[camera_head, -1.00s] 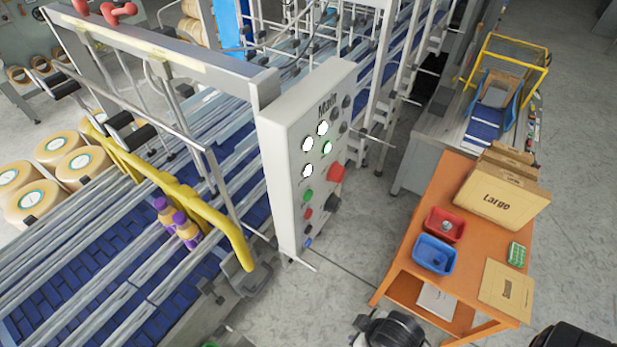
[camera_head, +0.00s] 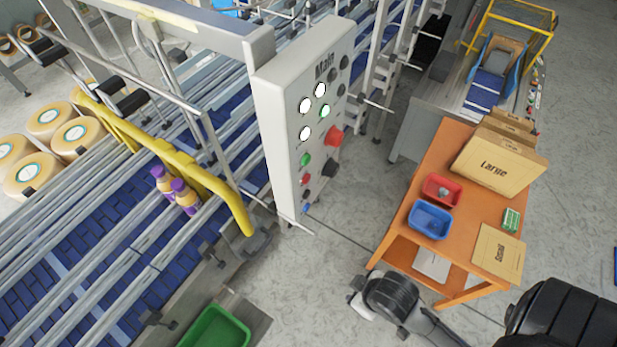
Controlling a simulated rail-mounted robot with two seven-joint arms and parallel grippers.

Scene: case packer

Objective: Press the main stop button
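The control panel marked "Main" (camera_head: 278,130) stands upright at the centre, a tall pale box with its face turned right. A large red button (camera_head: 334,136) sticks out at the right of its face. A smaller red button (camera_head: 306,180) sits lower, under a green one (camera_head: 305,159). White lit buttons and dark knobs share the face. My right arm comes in from the lower right; the dark end with small pale parts, seemingly my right gripper (camera_head: 356,300), is below the panel and well apart from it. Its fingers are not clear. My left gripper is not in view.
An orange table (camera_head: 450,150) with a red bin (camera_head: 441,189), a blue bin (camera_head: 430,219) and cartons stands right of the panel. A conveyor (camera_head: 120,240) with purple-capped bottles and a yellow rail lies left. A green bin (camera_head: 215,328) is at the bottom. Floor between panel and table is clear.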

